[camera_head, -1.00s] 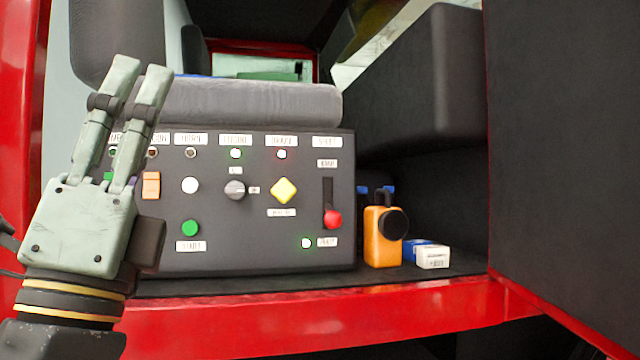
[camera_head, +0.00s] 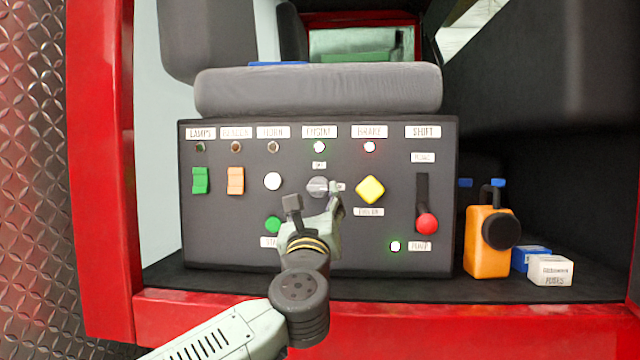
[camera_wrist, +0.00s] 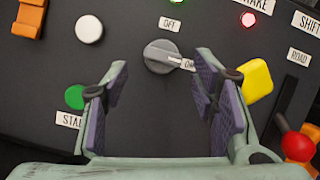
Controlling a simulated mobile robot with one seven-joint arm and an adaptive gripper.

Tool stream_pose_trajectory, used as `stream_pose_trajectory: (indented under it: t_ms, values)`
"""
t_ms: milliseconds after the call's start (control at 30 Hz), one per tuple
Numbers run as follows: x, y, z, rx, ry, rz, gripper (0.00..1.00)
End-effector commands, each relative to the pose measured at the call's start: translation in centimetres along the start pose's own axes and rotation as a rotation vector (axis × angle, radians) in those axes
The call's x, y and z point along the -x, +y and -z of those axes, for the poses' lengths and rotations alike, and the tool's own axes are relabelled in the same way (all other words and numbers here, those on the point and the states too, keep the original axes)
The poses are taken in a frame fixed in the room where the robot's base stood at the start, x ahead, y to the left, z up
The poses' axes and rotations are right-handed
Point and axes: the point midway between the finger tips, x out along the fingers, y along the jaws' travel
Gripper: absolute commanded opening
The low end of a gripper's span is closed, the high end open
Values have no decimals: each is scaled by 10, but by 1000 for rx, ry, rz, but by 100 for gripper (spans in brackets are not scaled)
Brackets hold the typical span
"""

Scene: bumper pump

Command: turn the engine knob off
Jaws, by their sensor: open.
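The engine knob (camera_head: 317,187) is a round grey dial on the dark control panel (camera_head: 400,150), under the ENGINE label and its lit light (camera_head: 319,147). In the wrist view the knob (camera_wrist: 162,56) has its pale pointer mark toward the ON label at its right; the OFF label (camera_wrist: 170,24) is above it. My gripper (camera_head: 314,200) is in front of the panel, just below the knob. In the wrist view its fingers (camera_wrist: 164,90) are spread apart with nothing between them, and the knob lies beyond them, between the two tips. I see no contact with the knob.
The yellow diamond knob (camera_head: 370,189) is close right of the engine knob. A red-tipped shift lever (camera_head: 427,223) and an orange jug (camera_head: 487,242) stand farther right. The grey seat (camera_head: 320,88) overhangs the panel top.

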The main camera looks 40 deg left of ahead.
Motion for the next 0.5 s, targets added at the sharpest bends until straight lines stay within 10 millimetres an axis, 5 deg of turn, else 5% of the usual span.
stream_pose_trajectory:
  t_ms: [200, 500]
  values:
    - [-32, -1, -2, 2, 0, 1, 53]
    - [-41, -1, 0, 1, 0, 2, 53]
